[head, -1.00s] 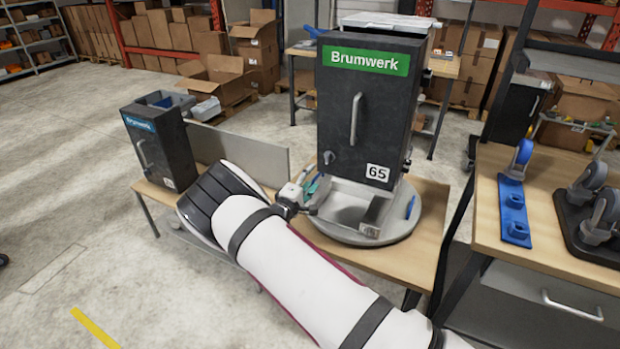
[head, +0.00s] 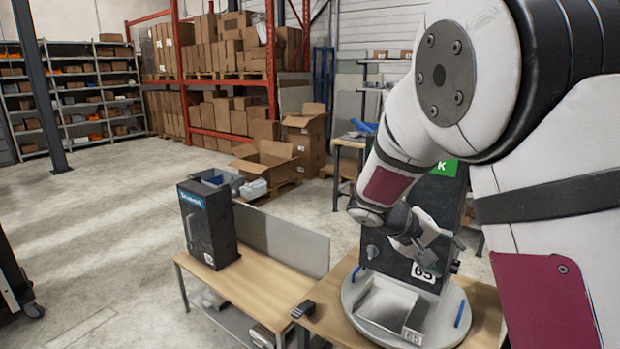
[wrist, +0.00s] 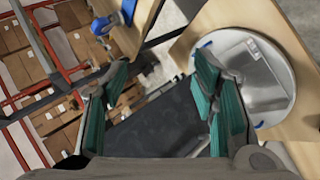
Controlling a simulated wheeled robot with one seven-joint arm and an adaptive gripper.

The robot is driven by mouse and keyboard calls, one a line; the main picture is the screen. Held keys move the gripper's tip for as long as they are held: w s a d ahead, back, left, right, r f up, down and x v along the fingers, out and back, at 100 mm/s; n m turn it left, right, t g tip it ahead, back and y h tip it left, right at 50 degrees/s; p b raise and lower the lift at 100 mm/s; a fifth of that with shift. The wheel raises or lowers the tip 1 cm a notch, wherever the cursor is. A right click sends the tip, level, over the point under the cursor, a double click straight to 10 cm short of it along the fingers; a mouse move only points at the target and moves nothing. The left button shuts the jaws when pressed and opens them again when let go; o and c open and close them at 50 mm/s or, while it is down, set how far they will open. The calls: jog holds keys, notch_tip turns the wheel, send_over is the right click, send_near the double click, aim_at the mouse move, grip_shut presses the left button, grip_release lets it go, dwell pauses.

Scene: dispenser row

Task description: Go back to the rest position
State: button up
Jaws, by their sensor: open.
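My gripper (head: 428,242) is raised in front of the large dark dispenser (head: 440,205) in the head view, with my arm folded above it. The gripper also shows in the wrist view (wrist: 160,105), where its teal-padded fingers stand apart with nothing held between them. Beyond the fingers lies the dark dispenser body (wrist: 160,122). My arm hides much of the dispenser and its green label. The grey round base (head: 349,298) under the dispenser carries an open metal tray (head: 385,306) marked 65.
A smaller dark dispenser (head: 208,228) with a blue label stands on the wooden bench (head: 250,285) at the left, beside a grey panel (head: 290,243). A small black object (head: 303,309) lies on the bench. The floor at left is open. Shelves and cartons stand behind.

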jog(key=s+a+r+t+y, duration=0.1)
jog(key=s+a+r+y, duration=0.2)
jog(key=s, duration=0.6)
jog(key=s+a+r+t+y, duration=0.1)
jog(key=s+a+r+y, duration=0.2)
jog(key=s, duration=0.7)
jog(key=s+a+r+t+y, duration=0.1)
jog(key=s+a+r+y, duration=0.2)
jog(key=s, duration=0.7)
jog(key=shift+s+r+y, duration=0.15)
jog(key=shift+r+y, duration=0.25)
jog(key=shift+r, duration=0.5)
